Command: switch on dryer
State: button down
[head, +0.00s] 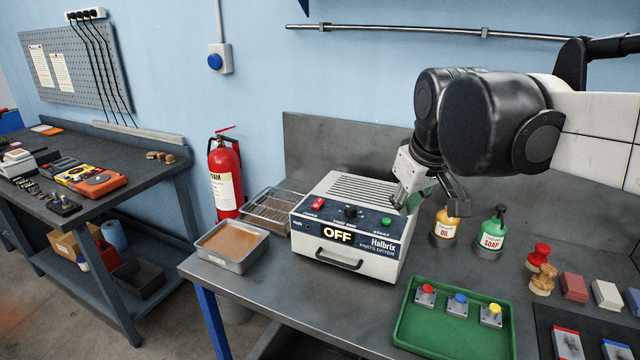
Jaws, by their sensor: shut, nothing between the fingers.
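The dryer (352,222), a white and dark box labelled "Halbrix Parts Dryer", stands on the metal bench. Its display (338,234) reads OFF. On its sloped dark panel are a red switch (318,203) at the left, a black knob (351,212) in the middle and a green button (386,220) at the right. My gripper (402,203) is shut and empty, tilted downward at the dryer's upper right edge, just above and right of the green button. I cannot tell whether the fingertips touch the dryer.
A tray of brown liquid (233,244) and a wire rack (274,206) are left of the dryer. Oil (445,227) and soap (491,233) bottles stand behind right. A green tray (455,325) with red, blue and yellow buttons lies in front right.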

jog(key=w+a+r+n+g+p, duration=0.1)
jog(key=w+a+r+n, duration=0.15)
jog(key=w, duration=0.45)
jog(key=w+a+r+n+g+p, duration=0.1)
jog(key=w+a, duration=0.3)
jog(key=w, duration=0.3)
jog(key=n+g+p, duration=0.2)
jog(key=n, duration=0.3)
send_near(319, 202)
jog(key=shift+h, duration=0.4)
jog(key=f, duration=0.2)
jog(key=w+f+p, duration=0.1)
jog(key=f, duration=0.4)
jog(key=shift+w+f, duration=0.25)
jog(key=shift+w, duration=0.05)
jog(key=shift+w+d+f+g+b, duration=0.1)
jog(key=shift+w+f+g+b, duration=0.15)
jog(key=shift+f+b, duration=0.55)
jog(key=shift+r+b, duration=0.15)
jog(key=shift+b, duration=0.35)
jog(key=shift+w, duration=0.15)
jog(key=shift+s+a+r, duration=0.2)
jog(key=shift+s+a, duration=0.05)
jog(key=shift+s, duration=0.5)
